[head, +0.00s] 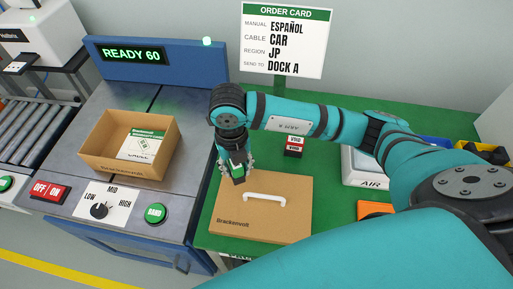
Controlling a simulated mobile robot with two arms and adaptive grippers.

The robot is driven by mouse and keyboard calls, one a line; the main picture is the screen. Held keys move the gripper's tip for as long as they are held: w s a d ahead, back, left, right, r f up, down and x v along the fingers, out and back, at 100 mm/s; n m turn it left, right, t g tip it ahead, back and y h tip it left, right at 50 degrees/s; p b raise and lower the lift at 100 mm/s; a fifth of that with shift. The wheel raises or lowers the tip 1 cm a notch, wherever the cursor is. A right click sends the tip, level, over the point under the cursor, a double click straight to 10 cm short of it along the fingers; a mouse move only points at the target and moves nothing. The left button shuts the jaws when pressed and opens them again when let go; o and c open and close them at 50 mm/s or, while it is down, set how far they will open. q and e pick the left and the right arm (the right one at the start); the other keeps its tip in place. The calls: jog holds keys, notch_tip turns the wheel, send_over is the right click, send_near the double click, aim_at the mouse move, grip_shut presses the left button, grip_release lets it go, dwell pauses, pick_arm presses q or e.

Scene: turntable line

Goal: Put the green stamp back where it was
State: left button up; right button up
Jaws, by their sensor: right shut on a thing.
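My right gripper (237,174) hangs down over the back left corner of a closed cardboard box marked Brackenvolt (285,222). It is shut on the green stamp (237,161), of which only a little green shows between the fingers. I cannot tell whether the stamp touches the box. My left gripper is not in view.
A small block marked VOID (294,145) stands on the green table (335,195) behind the box. A white AIR container (360,168) and an orange item (374,209) are to the right. An open carton (100,156) sits on the grey station. An order card (286,40) stands behind.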

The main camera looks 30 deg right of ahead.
jog(key=shift+f+m, duration=0.8)
jog(key=w+d+p, duration=0.1)
jog(key=w+d, duration=0.2)
jog(key=w+d+f, duration=0.1)
jog(key=w+d, duration=0.3)
jog(key=w+d+p, duration=0.1)
jog(key=w+d, duration=0.2)
jog(key=d, duration=0.1)
jog(key=shift+w+d+f+p, duration=0.2)
jog(key=shift+w+f+p, duration=0.05)
jog(key=shift+p, duration=0.05)
jog(key=shift+w+d+f, duration=0.1)
jog(key=shift+w+d, duration=0.05)
notch_tip(320, 180, down, 3)
jog(key=shift+r+p, duration=0.15)
jog(key=shift+p, duration=0.35)
jog(key=shift+f, duration=0.4)
